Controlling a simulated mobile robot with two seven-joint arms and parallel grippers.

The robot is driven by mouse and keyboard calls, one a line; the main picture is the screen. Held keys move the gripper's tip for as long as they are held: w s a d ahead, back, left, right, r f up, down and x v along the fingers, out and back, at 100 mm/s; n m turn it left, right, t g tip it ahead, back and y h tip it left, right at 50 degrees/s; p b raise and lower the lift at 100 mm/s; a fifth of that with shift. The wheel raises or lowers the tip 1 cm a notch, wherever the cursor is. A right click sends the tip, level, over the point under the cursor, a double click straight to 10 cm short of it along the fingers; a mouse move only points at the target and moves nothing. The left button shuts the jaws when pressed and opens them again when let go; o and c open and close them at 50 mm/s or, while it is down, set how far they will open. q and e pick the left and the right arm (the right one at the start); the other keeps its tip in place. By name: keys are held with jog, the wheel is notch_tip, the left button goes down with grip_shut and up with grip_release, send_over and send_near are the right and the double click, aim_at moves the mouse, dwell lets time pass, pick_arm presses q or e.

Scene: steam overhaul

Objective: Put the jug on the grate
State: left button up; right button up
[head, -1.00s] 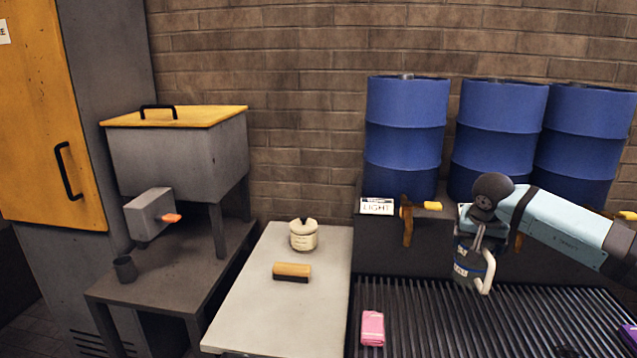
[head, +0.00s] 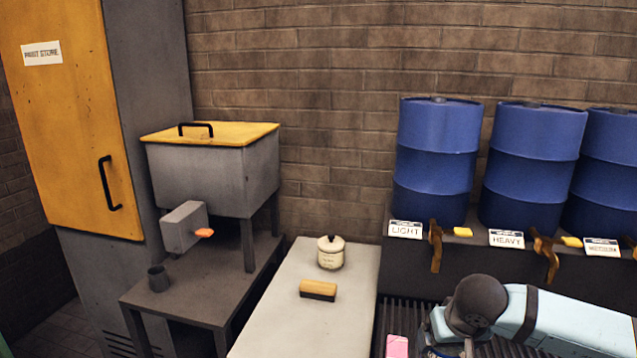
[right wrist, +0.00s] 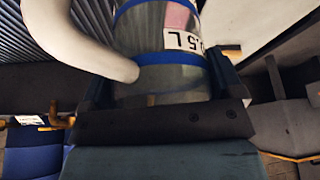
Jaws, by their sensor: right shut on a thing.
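The jug (right wrist: 160,72) fills the middle of the right wrist view. It is greyish and see-through, with blue bands, a label whose upside-down print ends in "5 L", and a white handle curving off to the left. My right gripper (right wrist: 160,88) is shut on the jug, with a finger on each side. In the head view my right gripper (head: 448,346) is at the bottom edge, and most of the jug is hidden or cut off. The dark ribbed grate (head: 418,308) lies around and below it. Whether the jug touches the grate I cannot tell. My left gripper is not in view.
Blue drums (head: 438,150) with brass taps (head: 436,246) stand behind. A pale bench (head: 290,330) on the left holds a lidded pot (head: 331,253) and a brush (head: 318,290).

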jog(key=w+r+p+v, duration=0.1)
jog(key=w+p+v, duration=0.1)
jog(key=p+v, duration=1.1)
jog(key=v, duration=0.3)
jog(key=shift+r, duration=0.45)
